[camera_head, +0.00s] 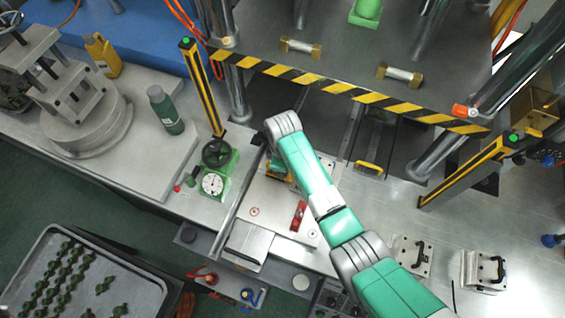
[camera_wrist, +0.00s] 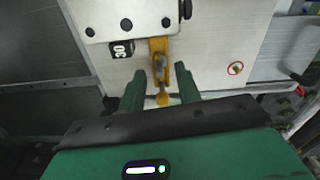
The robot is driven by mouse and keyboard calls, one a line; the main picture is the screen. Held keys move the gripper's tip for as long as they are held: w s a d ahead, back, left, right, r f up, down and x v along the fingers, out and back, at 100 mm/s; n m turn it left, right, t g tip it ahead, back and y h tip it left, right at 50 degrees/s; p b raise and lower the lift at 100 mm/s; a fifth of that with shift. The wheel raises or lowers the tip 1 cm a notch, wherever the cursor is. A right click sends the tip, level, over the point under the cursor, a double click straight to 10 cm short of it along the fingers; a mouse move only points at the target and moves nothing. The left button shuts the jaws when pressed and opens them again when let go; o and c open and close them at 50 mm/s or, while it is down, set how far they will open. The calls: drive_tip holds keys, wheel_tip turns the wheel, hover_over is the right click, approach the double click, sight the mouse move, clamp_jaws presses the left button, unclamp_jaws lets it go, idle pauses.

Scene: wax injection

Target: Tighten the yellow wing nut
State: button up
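In the wrist view, a yellow-orange metal piece (camera_wrist: 159,64) that looks like the wing nut is on the pale plate, just below a light block with dark screw holes. A rounded yellow-orange end (camera_wrist: 162,99) shows at its lower end. My gripper (camera_wrist: 161,72) has its two green fingers spread, one on each side of the yellow piece, with a visible gap on both sides.
In the head view, a yellow handle (camera_head: 369,168) lies right of my arm. A black-and-yellow striped beam (camera_head: 340,88) runs behind it. A red part (camera_head: 298,215) is on the plate in front. A green dial gauge (camera_head: 212,184) stands to the left.

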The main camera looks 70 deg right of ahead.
drive_tip(key=shift+f, duration=1.3)
clamp_jaws()
